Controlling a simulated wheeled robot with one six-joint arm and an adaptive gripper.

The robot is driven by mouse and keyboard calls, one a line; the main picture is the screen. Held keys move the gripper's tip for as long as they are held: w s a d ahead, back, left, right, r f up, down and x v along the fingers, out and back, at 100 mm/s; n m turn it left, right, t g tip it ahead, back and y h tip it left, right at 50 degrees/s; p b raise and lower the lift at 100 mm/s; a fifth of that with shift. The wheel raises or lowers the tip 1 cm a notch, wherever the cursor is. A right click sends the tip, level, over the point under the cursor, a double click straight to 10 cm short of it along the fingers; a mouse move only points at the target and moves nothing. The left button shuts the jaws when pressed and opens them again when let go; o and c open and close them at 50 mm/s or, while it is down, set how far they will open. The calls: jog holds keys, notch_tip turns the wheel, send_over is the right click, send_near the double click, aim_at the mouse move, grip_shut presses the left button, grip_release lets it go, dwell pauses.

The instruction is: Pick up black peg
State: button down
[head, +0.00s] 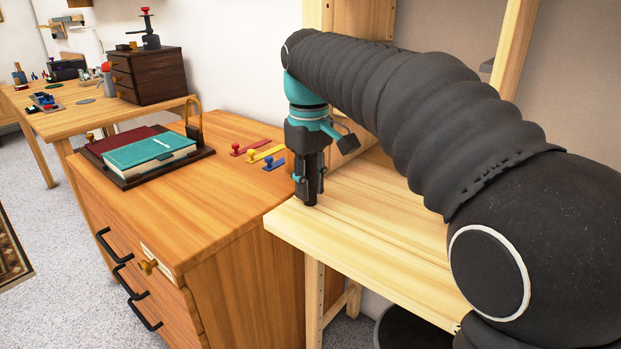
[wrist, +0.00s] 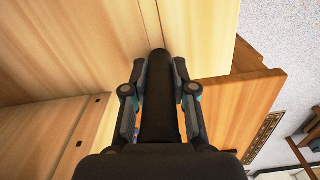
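The black peg (wrist: 160,95) is a dark, upright cylinder between the two fingers of my gripper (wrist: 160,72) in the wrist view. The finger pads lie flush against its left and right sides. In the head view my gripper (head: 309,178) points straight down, and the lower part of the peg (head: 310,197) shows at the fingertips. The peg's foot is at the pale wooden shelf board (head: 345,215), near its left end. I cannot tell whether the foot touches the board. The peg's upper part is hidden by my gripper in the head view.
A wooden drawer cabinet (head: 225,225) stands left of the board. On it are a tray with a teal book (head: 150,152) and red, yellow and blue handled pieces (head: 262,152) close to my gripper. A shelf upright (head: 512,45) rises behind my arm.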

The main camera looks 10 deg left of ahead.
notch_tip(320, 180, up, 10)
jog(key=shift+p, duration=0.9)
